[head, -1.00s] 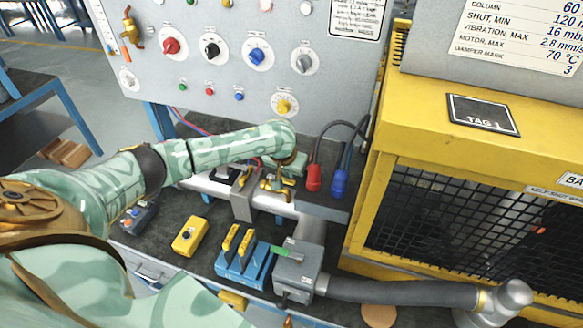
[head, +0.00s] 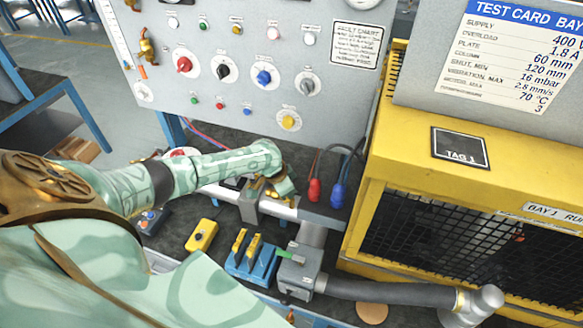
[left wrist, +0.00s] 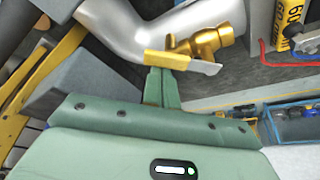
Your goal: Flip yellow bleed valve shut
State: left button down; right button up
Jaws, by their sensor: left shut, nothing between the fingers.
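The bleed valve (left wrist: 208,38) shows in the left wrist view as a brass body on a grey pipe, with a yellow lever (left wrist: 168,60) pointing left from it. My left gripper (left wrist: 161,86) is shut and empty. Its green fingertips are right at the lever, seemingly touching or just short of it; I cannot tell which. In the head view the left gripper (head: 284,185) is over the pipe on the bench, and brass parts of the valve (head: 257,187) show beside it, partly covered by my arm. My right gripper is not in view.
A red plug (head: 314,190) and a blue plug (head: 337,195) stand just right of the gripper. A blue block with yellow levers (head: 250,258) and a yellow button box (head: 201,235) are in front. The knob panel (head: 240,40) rises behind; a yellow cabinet (head: 400,165) bounds the right.

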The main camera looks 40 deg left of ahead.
pick_arm(q)
jog(key=m, duration=0.1)
jog(key=s+m, duration=0.1)
jog(key=shift+s+a+f+m+g+h+b, duration=0.2)
jog(key=shift+a+m+g+h+b, duration=0.1)
jog(key=shift+m+h+b, duration=0.1)
jog(key=m, duration=0.2)
jog(key=s+a+m+b, duration=0.1)
jog(key=shift+s+r+m+g+h, duration=0.2)
jog(key=shift+m+g+h, duration=0.1)
jog(key=shift+m+g, duration=0.1)
jog(key=shift+w+a+b, duration=0.35)
jog(key=shift+w+b, duration=0.35)
jog(key=shift+b, duration=0.1)
jog(key=shift+d, duration=0.1)
